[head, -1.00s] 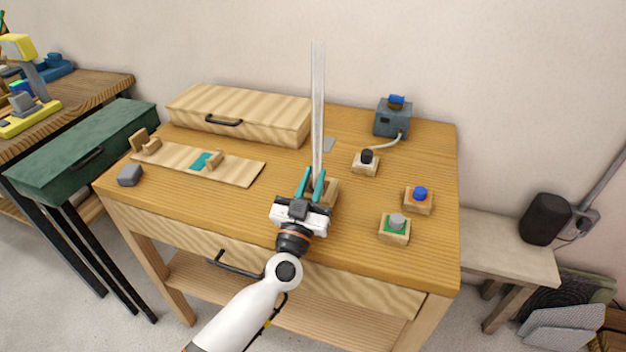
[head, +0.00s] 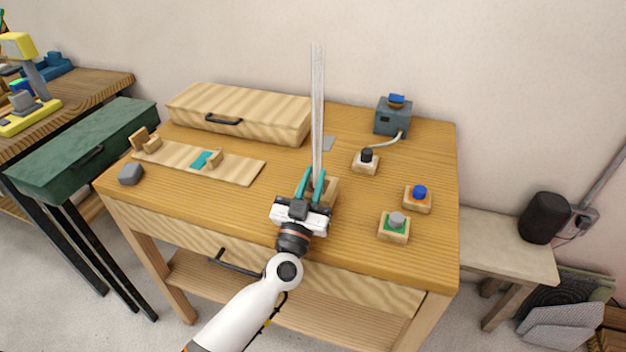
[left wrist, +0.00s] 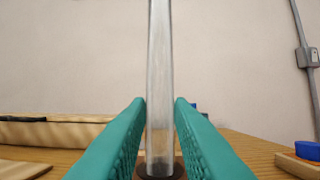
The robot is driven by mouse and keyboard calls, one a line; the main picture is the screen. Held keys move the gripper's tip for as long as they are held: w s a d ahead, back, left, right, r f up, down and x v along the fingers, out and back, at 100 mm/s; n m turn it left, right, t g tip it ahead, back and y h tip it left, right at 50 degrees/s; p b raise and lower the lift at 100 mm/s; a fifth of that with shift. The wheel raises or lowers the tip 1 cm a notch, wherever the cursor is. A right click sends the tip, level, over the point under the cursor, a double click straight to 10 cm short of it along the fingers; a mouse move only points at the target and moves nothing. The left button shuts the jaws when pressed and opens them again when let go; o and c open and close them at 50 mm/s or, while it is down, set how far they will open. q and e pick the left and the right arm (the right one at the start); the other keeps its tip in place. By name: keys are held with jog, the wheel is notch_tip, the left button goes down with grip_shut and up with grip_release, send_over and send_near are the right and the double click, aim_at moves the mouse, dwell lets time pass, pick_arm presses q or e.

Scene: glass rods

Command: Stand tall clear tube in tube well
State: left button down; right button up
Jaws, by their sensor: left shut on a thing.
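The tall clear tube (head: 318,110) stands upright over the wooden table in the head view. My left gripper (head: 311,188) is shut on it near its lower end. In the left wrist view the tube (left wrist: 159,80) rises between the teal fingers of the left gripper (left wrist: 160,125). Its bottom end meets a dark round opening (left wrist: 176,168), which I take to be the tube well. In the head view a wooden block (head: 330,190), mostly hidden behind the gripper, is at the tube's foot. How deep the tube sits cannot be told. My right gripper is not in view.
A wooden rack board (head: 235,172) and a long wooden box (head: 245,108) lie to the left. Small blocks with a black knob (head: 366,155), a blue knob (head: 419,192) and a grey knob (head: 396,220) stand to the right. A grey device (head: 393,118) is behind.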

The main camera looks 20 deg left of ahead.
pick_arm(q)
jog(key=shift+f+b, duration=0.35)
jog(key=shift+f, duration=0.25)
jog(key=c, duration=1.6)
grip_release()
jog(key=shift+o, duration=0.2)
jog(key=shift+v, duration=5.5)
